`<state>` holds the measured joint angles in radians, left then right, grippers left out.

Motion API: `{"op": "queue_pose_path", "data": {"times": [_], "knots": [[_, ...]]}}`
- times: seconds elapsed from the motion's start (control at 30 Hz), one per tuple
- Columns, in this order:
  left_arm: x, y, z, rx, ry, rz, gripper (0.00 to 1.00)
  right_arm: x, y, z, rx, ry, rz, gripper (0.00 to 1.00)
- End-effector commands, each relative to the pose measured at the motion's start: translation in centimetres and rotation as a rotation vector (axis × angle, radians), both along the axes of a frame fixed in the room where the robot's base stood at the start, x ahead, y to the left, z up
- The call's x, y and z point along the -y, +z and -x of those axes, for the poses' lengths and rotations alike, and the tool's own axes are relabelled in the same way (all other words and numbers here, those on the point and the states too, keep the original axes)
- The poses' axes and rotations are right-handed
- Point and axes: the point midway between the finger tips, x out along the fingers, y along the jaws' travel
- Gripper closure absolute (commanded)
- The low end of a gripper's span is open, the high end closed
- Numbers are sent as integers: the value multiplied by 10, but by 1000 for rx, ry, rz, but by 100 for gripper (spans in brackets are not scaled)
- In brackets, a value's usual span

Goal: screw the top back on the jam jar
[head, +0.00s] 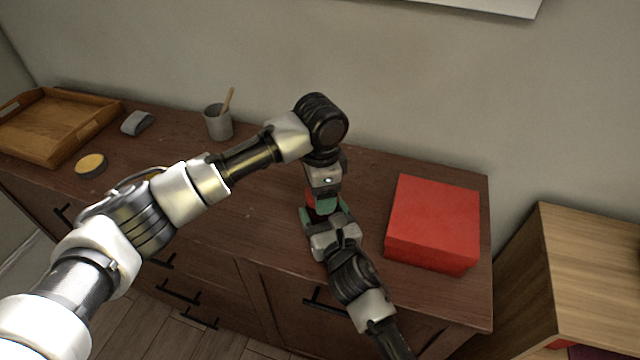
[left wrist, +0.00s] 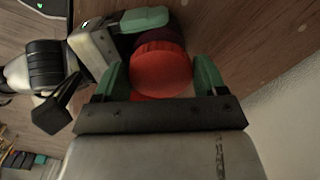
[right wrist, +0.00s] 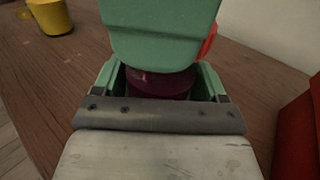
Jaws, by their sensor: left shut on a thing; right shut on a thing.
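The jam jar shows dark purple in the right wrist view (right wrist: 160,84), standing on the cabinet top between the fingers of my right gripper (right wrist: 158,78), which is shut on it. The red lid (left wrist: 160,72) is between the green fingers of my left gripper (left wrist: 163,78), which is shut on it from above. The lid is over the jar; I cannot tell whether it is seated or threaded. In the head view my left gripper (head: 323,203) and right gripper (head: 325,225) meet and mostly hide the jar; a bit of red lid (head: 310,199) shows.
A red box (head: 433,222) stands right of the grippers. A grey cup with a wooden stick (head: 218,124), a grey block (head: 137,122), a round yellow-topped tin (head: 91,164) and a wooden tray (head: 60,150) are left. A yellow cup (right wrist: 50,17) shows in the right wrist view.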

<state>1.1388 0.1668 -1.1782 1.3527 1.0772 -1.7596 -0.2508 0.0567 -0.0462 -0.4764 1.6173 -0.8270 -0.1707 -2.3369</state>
Motion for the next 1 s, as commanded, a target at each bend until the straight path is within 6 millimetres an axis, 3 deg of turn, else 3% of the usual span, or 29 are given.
{"op": "queue_pose_path", "data": {"times": [1.0], "knots": [[0, -11, 0, -1, 0, 1, 50, 0, -1, 0, -2, 0, 2, 70]]}}
